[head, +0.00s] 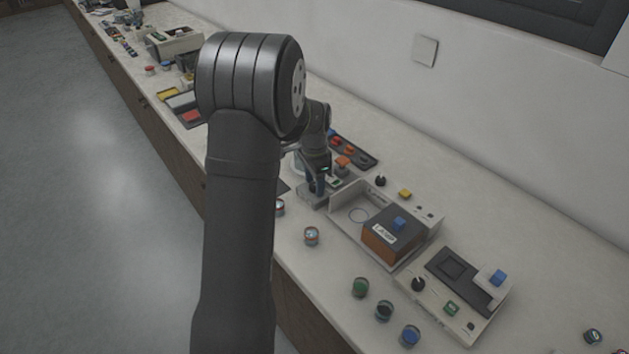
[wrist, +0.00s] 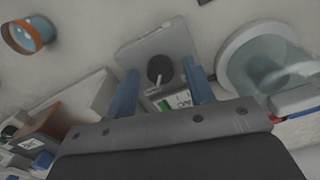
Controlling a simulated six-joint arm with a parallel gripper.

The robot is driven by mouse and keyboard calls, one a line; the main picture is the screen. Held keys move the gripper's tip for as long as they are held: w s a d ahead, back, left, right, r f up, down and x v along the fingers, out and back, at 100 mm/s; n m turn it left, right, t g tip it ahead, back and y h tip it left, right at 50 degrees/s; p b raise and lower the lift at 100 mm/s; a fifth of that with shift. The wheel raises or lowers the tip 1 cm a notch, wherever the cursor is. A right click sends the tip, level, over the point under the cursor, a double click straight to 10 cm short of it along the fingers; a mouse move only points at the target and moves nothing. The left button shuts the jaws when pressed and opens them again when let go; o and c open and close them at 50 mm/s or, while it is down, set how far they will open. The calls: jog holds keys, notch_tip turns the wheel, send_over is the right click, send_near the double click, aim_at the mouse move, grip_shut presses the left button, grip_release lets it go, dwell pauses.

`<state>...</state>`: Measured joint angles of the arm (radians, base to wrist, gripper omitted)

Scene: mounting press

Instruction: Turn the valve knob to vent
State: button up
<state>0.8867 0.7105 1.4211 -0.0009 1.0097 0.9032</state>
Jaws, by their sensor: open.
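In the wrist view a round black knob (wrist: 160,69) with a white pointer line stands on a small grey unit (wrist: 158,42). A green-and-white label (wrist: 180,99) sits beside the knob. My gripper (wrist: 161,66) is open, its two blue fingers on either side of the knob with gaps visible. I cannot tell how far the fingertips are above the unit. In the head view my gripper (head: 317,186) points down over the grey unit (head: 312,201); the knob is hidden there. Which setting the pointer marks cannot be read.
A clear round vessel (wrist: 265,65) stands close to the right finger in the wrist view. In the head view an open box with an orange-brown block (head: 385,238) and a panel with a black knob (head: 417,284) stand to the right. Several small jars (head: 311,236) line the counter's front.

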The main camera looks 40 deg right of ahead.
jog(key=c, duration=1)
